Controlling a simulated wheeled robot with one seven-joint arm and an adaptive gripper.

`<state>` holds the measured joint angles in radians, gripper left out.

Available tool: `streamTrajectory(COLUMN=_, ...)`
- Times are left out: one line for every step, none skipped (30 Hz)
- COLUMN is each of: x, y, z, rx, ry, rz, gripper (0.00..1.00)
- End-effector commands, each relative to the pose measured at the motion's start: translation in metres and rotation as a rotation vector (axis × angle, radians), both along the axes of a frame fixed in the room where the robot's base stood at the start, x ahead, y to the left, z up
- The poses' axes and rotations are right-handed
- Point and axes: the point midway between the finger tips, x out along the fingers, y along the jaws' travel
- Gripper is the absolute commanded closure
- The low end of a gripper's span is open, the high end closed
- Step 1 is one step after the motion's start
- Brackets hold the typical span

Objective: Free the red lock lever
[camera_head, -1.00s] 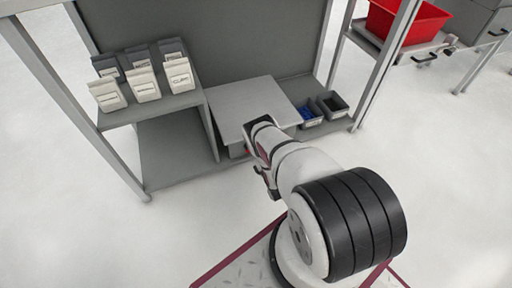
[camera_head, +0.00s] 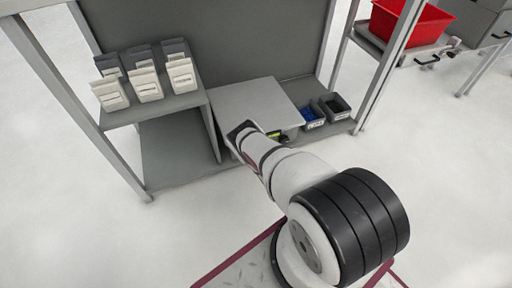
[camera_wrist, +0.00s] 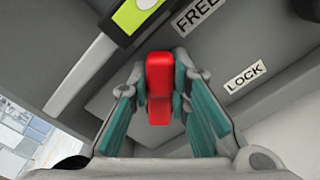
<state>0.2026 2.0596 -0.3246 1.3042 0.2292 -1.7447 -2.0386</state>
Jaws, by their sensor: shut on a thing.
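The red lock lever (camera_wrist: 159,90) shows in the middle of the wrist view, between the teal finger pads of my gripper (camera_wrist: 160,100). The gripper is shut on the lever. A "FREE" label (camera_wrist: 197,15) is above and right of the lever, and a "LOCK" label (camera_wrist: 245,76) is farther right. In the head view my arm reaches to the front of the grey box (camera_head: 255,100) on the lower shelf. My fingers and the lever are hidden there behind my wrist.
A yellow-green part with a black edge (camera_wrist: 135,12) and a pale bar (camera_wrist: 80,75) lie up and left of the lever. Small bins (camera_head: 333,107) stand right of the box. White cartons (camera_head: 146,84) stand on the left shelf. A red bin (camera_head: 410,22) is farther right.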

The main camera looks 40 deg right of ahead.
Motion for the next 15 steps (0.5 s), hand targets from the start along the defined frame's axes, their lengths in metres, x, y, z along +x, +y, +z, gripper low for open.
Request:
streamTrajectory(x=-0.0013, y=0.0008, z=-0.0009, rx=-0.001, ry=0.002, rz=0.001, gripper=1.0)
streamTrajectory(x=-0.0013, y=0.0009, z=-0.0009, rx=-0.001, ry=0.002, rz=0.001, gripper=1.0)
streamTrajectory(x=-0.0013, y=0.0009, z=-0.0009, rx=0.0, ry=0.002, rz=0.002, gripper=0.76)
streamTrajectory(x=-0.0013, y=0.0009, z=-0.001, rx=0.0, ry=0.002, rz=0.002, gripper=0.69)
streamTrajectory(x=-0.0013, y=0.0009, z=-0.001, rx=0.0, ry=0.002, rz=0.002, gripper=0.62)
streamTrajectory(x=-0.0011, y=0.0009, z=-0.0009, rx=0.0, ry=0.002, rz=0.002, gripper=0.62)
streamTrajectory(x=-0.001, y=0.0008, z=-0.0008, rx=-0.001, ry=0.002, rz=0.001, gripper=0.62)
streamTrajectory(x=-0.0009, y=0.0007, z=-0.0007, rx=0.0, ry=0.001, rz=0.001, gripper=0.62)
streamTrajectory(x=-0.0007, y=0.0007, z=-0.0006, rx=0.0, ry=0.001, rz=0.001, gripper=0.62)
streamTrajectory(x=-0.0007, y=0.0006, z=-0.0006, rx=0.0, ry=0.001, rz=0.001, gripper=0.62)
streamTrajectory(x=-0.0007, y=0.0006, z=-0.0006, rx=0.0, ry=0.001, rz=0.001, gripper=0.62)
streamTrajectory(x=-0.0006, y=0.0005, z=-0.0005, rx=0.0, ry=0.001, rz=0.001, gripper=0.62)
streamTrajectory(x=-0.0007, y=0.0006, z=-0.0005, rx=0.0, ry=0.001, rz=0.001, gripper=0.62)
streamTrajectory(x=-0.001, y=0.0005, z=-0.0005, rx=0.0, ry=0.001, rz=0.001, gripper=0.62)
streamTrajectory(x=-0.0024, y=0.0008, z=-0.0006, rx=0.001, ry=0.002, rz=0.001, gripper=0.62)
